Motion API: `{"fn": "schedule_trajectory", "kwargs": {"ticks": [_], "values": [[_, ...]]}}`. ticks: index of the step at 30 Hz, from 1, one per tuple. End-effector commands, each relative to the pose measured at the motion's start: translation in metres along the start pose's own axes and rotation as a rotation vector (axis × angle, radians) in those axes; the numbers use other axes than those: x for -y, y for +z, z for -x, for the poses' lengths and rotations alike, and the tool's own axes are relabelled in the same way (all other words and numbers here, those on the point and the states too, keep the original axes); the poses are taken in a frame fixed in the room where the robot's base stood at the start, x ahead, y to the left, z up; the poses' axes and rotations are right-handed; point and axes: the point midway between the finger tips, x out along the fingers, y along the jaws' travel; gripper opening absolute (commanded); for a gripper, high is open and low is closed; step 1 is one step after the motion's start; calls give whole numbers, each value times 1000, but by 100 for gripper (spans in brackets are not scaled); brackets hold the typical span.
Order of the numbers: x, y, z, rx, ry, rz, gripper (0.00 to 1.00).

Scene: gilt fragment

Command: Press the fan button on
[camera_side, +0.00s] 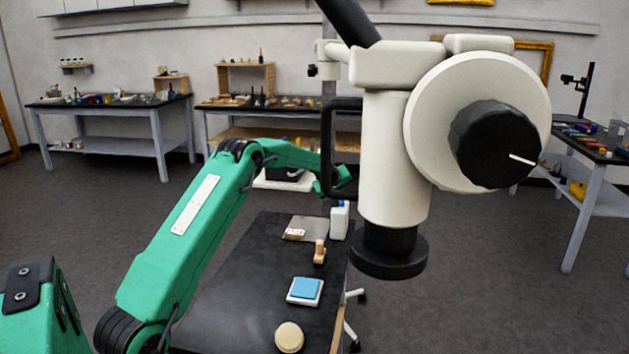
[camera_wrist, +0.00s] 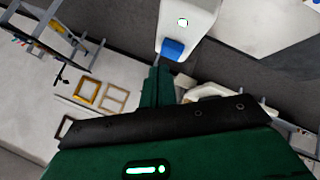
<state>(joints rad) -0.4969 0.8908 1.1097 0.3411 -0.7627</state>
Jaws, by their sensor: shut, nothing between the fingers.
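My gripper (camera_side: 328,184) is at the end of my green arm in the side view, partly hidden behind a black handle (camera_side: 328,150). Its dark green fingers (camera_wrist: 158,86) show shut and empty in the wrist view. Ahead of them in that view is a white body with a blue end (camera_wrist: 173,50) and a small pale round mark edged in green (camera_wrist: 183,22). The fingertips appear close below the blue end; I cannot tell whether they touch. I cannot make out for certain which part is the fan button.
A large white instrument (camera_side: 392,150) with a black knob (camera_side: 495,145) fills the right foreground. On the dark table (camera_side: 245,290) are a white bottle with a blue cap (camera_side: 339,222), a wooden piece (camera_side: 319,252), a blue pad (camera_side: 305,289) and a beige disc (camera_side: 289,338).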

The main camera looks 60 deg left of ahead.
Motion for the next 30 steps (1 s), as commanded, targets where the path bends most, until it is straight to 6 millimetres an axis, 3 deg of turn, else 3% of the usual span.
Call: {"fn": "schedule_trajectory", "kwargs": {"ticks": [21,30], "values": [[-25,-26,35,0,0,0,0],[-28,-29,39,0,0,0,0]]}}
